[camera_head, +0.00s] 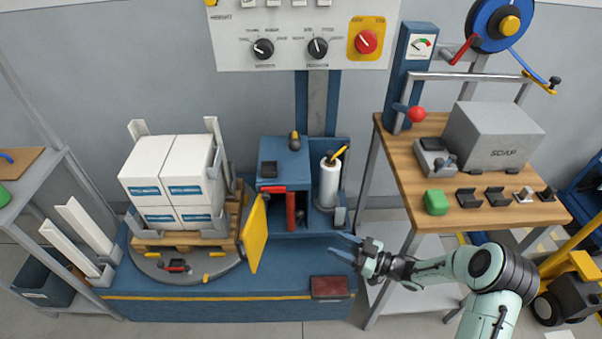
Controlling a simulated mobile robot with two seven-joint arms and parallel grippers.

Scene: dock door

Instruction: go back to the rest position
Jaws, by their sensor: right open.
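My right gripper (345,250) is open and empty. It hangs at the right end of the blue machine base, left of the wooden workbench's front leg, with its fingers pointing left. My right arm (440,268) comes in from the lower right, in front of the bench. My left gripper and left arm are not in view.
A pallet with stacked white boxes (172,180) stands on a round turntable (150,262). A yellow truck (572,285) stands right.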

